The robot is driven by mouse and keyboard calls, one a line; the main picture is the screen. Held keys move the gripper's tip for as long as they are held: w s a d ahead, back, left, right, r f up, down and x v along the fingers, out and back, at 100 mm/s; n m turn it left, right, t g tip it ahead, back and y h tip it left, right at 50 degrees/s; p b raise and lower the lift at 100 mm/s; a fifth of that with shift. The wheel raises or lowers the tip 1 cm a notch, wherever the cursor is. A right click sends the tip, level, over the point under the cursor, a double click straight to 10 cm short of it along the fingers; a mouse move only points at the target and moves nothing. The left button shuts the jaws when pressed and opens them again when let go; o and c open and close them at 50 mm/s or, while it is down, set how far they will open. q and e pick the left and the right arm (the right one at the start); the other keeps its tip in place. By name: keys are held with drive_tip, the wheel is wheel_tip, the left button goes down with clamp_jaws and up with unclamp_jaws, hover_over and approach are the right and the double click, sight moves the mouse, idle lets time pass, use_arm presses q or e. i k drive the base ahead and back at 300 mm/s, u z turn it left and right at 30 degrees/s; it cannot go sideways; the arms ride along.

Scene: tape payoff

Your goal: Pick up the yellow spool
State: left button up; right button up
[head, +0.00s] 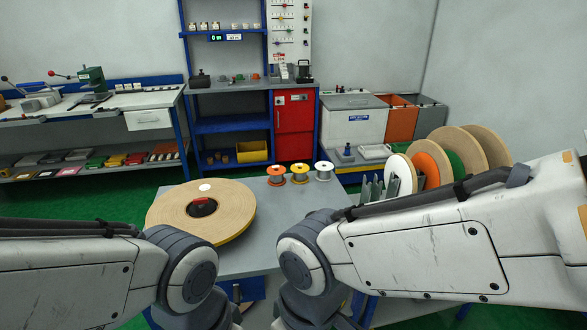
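The yellow spool (300,173) stands upright on the grey table (262,187), near its far edge. It is the middle one of three small spools, between an orange spool (276,174) on its left and a white spool (324,170) on its right. The three stand close together. My two arms come in from the left and right at the bottom of the head view, and their wrist ends point down out of the picture. Neither gripper's fingers show. Nothing of mine touches the yellow spool.
A large tan tape reel (232,205) lies flat on the table's left side. Several big discs, including a tan one (489,147) and an orange one (431,165), stand upright in a rack at right. The table between the reel and my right arm is clear.

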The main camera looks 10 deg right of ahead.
sight(300, 174)
drive_tip(key=u, duration=4.45)
drive_tip(key=k, duration=1.45)
drive_tip(key=z, duration=1.4)
